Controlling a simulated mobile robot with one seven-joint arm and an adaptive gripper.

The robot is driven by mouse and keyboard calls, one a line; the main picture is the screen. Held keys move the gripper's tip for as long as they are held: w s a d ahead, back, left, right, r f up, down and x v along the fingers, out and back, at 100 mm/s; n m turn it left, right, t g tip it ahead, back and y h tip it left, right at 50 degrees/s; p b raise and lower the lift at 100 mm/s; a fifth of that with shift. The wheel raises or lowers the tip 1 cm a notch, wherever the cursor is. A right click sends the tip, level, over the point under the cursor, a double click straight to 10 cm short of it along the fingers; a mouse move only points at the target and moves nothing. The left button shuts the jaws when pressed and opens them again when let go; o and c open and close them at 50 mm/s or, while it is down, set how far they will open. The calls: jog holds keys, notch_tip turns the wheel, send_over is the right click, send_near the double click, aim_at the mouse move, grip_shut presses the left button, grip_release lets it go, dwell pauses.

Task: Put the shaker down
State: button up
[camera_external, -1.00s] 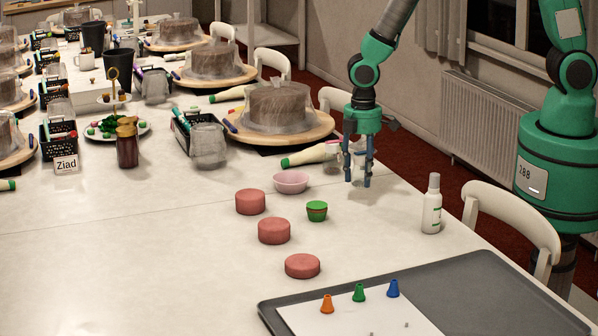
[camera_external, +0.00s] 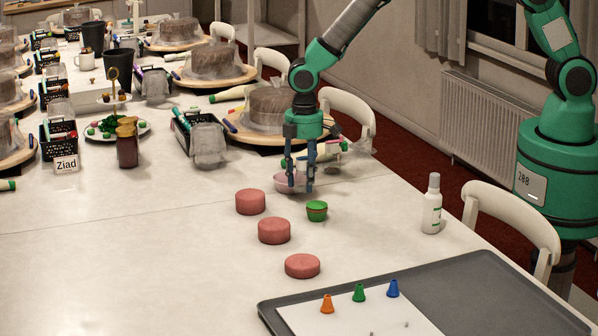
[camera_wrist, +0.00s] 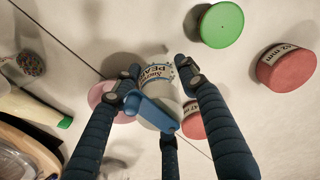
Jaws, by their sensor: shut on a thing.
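The shaker (camera_wrist: 155,78) is a small white container with lettering that reads like sugar pearls, seen from above in the wrist view. My gripper (camera_external: 298,188) has its blue fingers closed around it, above the table. In the external view the fingers mostly hide the shaker. I cannot tell the exact gap between the shaker and the table.
Several red round cakes (camera_external: 274,230) lie in front. A wrapped cake on a turntable (camera_external: 268,108) stands behind. A white bottle (camera_external: 432,207) and grey tray (camera_external: 470,282) are at right. Table between cup and bottle is clear.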

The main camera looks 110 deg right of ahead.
aim_at(302, 189)
jog(key=shift+w+d, duration=0.15)
jog(key=shift+w, duration=0.2)
jog(key=shift+f+b, duration=0.45)
jog(key=shift+f, duration=1.3)
jog(key=shift+f, duration=0.1)
jog(key=o, duration=1.3)
notch_tip(302, 189, up, 12)
jog(key=shift+r+p, duration=0.1)
jog(key=shift+p, duration=1)
